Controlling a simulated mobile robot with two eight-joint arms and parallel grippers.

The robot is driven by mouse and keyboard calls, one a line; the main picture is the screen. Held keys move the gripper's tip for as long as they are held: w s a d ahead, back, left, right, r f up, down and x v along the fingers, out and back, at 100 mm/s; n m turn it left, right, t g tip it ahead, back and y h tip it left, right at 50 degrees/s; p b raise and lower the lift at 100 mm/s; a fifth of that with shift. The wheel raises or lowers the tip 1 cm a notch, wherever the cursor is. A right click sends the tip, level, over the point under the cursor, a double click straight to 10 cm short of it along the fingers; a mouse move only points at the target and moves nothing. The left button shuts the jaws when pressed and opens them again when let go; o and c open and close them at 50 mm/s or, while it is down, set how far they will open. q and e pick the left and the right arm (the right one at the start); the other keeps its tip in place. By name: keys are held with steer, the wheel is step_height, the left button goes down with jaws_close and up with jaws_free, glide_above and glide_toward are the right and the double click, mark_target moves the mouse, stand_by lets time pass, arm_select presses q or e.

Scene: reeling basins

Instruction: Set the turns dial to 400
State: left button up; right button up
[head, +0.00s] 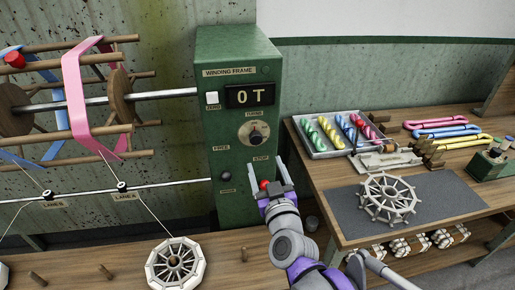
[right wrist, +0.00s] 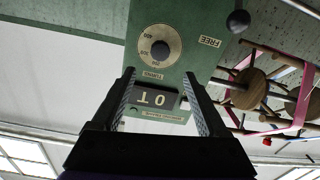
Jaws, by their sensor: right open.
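The turns dial (head: 254,133) is a dark round knob on a pale scale plate, on the front of the green winding frame box (head: 237,70). The dial shows upside down in the right wrist view (right wrist: 160,50); I cannot tell its exact setting. My right gripper (head: 266,167) is open and empty, below and slightly right of the dial in the head view. In the right wrist view its fingers (right wrist: 160,73) stand apart, with the dial beyond their tips. My left gripper is out of view.
A red knob (head: 264,184) shows between the right fingers in the head view. A dark ball knob (head: 225,175) sits low on the box. The reel with a pink band (head: 75,85) is at left. A tray of skeins (head: 340,150) lies on the right table.

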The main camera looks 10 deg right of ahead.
mark_target(257, 140)
steer(key=w, duration=1)
steer(key=shift+w+a, duration=0.1)
steer(key=shift+w, duration=0.1)
jaws_close()
